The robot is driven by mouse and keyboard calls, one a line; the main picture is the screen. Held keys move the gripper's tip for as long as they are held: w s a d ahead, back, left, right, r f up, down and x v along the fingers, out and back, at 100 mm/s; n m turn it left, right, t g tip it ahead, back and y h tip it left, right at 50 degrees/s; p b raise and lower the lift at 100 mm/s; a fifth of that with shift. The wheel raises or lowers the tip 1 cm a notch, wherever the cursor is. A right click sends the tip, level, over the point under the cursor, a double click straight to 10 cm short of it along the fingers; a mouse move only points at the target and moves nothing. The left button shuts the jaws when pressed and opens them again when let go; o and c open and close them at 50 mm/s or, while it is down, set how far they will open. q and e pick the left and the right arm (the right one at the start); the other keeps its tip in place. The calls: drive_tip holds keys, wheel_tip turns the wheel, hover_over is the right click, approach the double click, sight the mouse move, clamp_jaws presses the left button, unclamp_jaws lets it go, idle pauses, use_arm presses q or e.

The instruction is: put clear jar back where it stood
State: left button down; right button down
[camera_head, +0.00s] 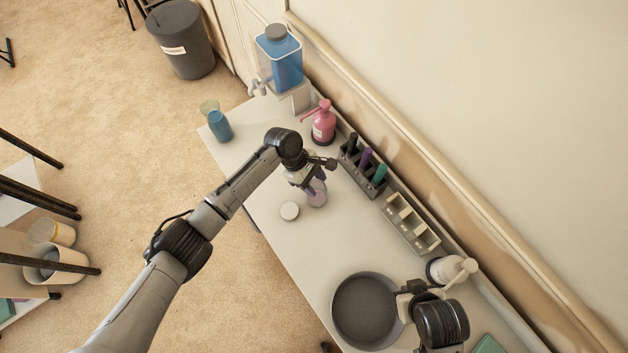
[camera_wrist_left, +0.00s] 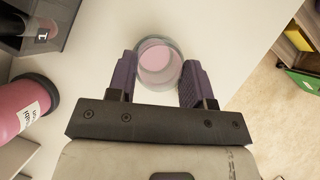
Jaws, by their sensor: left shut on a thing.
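The clear jar (camera_head: 317,194) has pink contents and is by the middle of the counter in the head view. My left gripper (camera_head: 312,180) is shut on it. In the left wrist view the clear jar (camera_wrist_left: 158,62) sits between the two dark fingers of my left gripper (camera_wrist_left: 158,82), one on each side. I cannot tell whether its base touches the counter. My right gripper (camera_head: 405,298) is at the rim of the grey pan (camera_head: 365,308); its fingers are too unclear to tell open from shut.
A round white lid-like thing (camera_head: 289,211) lies beside the jar. A pink pump bottle (camera_head: 323,124), a dark rack (camera_head: 362,168), a pale rack (camera_head: 410,224) and a white pump bottle (camera_head: 452,268) line the wall side. A blue-filled beaker (camera_head: 220,126) and a blue dispenser (camera_head: 283,62) stand at the far end.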

use_arm(q)
drive_tip(key=c, duration=0.5)
unclamp_jaws()
drive_tip(key=shift+f, duration=0.1)
drive_tip(key=v, duration=1.2)
drive_tip(key=shift+p, duration=0.4)
